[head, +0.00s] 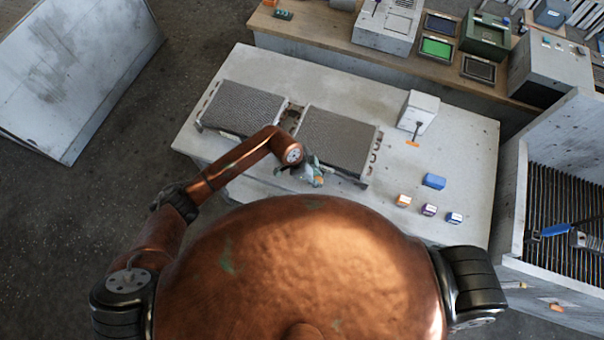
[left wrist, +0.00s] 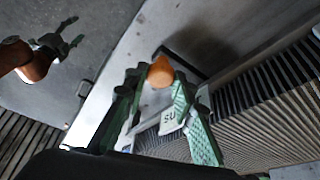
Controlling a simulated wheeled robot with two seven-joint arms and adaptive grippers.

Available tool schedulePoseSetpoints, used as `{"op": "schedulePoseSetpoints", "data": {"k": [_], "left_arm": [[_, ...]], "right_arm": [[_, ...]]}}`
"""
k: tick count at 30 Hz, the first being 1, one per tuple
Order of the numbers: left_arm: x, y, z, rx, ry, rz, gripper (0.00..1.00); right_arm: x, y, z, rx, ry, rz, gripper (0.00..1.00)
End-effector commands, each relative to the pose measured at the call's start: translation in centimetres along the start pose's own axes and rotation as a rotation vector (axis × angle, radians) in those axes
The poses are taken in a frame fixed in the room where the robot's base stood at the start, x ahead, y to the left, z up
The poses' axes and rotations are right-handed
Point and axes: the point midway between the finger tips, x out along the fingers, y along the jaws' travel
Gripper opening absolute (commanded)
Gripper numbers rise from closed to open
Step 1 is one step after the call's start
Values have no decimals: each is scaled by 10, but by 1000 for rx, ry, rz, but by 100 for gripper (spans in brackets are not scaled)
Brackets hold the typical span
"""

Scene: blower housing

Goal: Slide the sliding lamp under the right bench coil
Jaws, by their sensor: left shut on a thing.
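The right bench coil (head: 338,140), a grey finned block, lies on the pale bench beside the left coil (head: 243,107). My left gripper (head: 314,174) is low at the right coil's front edge. It is shut on a small lamp with an orange top (left wrist: 160,72) and a pale lettered body, held between the green fingers (left wrist: 158,80) in the left wrist view. Coil fins (left wrist: 270,105) fill the right of that view, close to the fingers. The lamp's underside is hidden. A copper arm with dark green fingers (left wrist: 66,32), seemingly my right, shows small; its jaw state is unclear.
On the bench (head: 465,155) stand a white box-shaped device (head: 418,112), a blue block (head: 434,181) and several small boxes, one orange-and-white (head: 403,200). A wooden shelf (head: 330,40) with equipment runs behind. Bench space in front of the left coil is clear.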

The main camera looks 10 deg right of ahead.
Motion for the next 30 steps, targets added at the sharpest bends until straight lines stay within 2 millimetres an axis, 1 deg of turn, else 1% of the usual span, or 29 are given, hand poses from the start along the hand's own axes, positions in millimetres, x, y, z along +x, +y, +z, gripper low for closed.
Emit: {"op": "schedulePoseSetpoints", "data": {"k": [1,3,15,16,18,19,26,30], "left_arm": [[0,1,-5,-2,3,0,0],[2,2,-7,-3,2,-1,0],[5,5,-12,1,5,2,0],[5,5,-12,1,5,2,24],[5,5,-13,2,5,3,29],[5,5,-13,2,5,3,31],[4,4,-10,0,2,1,31],[-5,3,-10,0,2,-1,31]], "right_arm": [[-2,0,-2,0,2,0,50],[-2,0,-2,0,3,0,50],[-2,0,-3,-1,3,0,50],[-2,0,-3,-1,3,0,50],[-2,0,-3,-1,3,0,50],[-2,0,-3,-1,3,0,50],[-2,2,0,-2,1,2,50],[-2,2,0,-1,0,2,50]]}}
